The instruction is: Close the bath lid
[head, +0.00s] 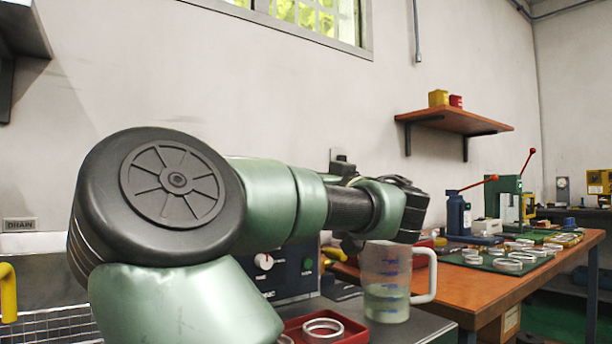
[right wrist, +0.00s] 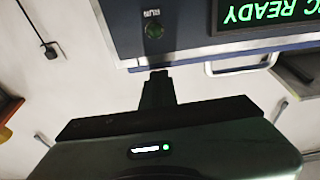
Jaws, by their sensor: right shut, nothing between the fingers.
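In the right wrist view the blue-grey panel (right wrist: 185,22) appears upside down, with a RUN button and a lit READY display. A pale handle (right wrist: 242,68) shows along its metal edge. Whether this belongs to the lid I cannot tell; the lid is not clearly visible in the head view. My right gripper (right wrist: 157,80) is shut and empty close to that edge; contact cannot be judged. My left gripper is in neither view.
A clear jug (head: 387,290) of liquid stands right of the panel, near my wrist. A red tray (head: 358,334) with metal rings is in front. The wooden bench (head: 455,295) holds ring mats and presses. A wall shelf (head: 455,119) is above.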

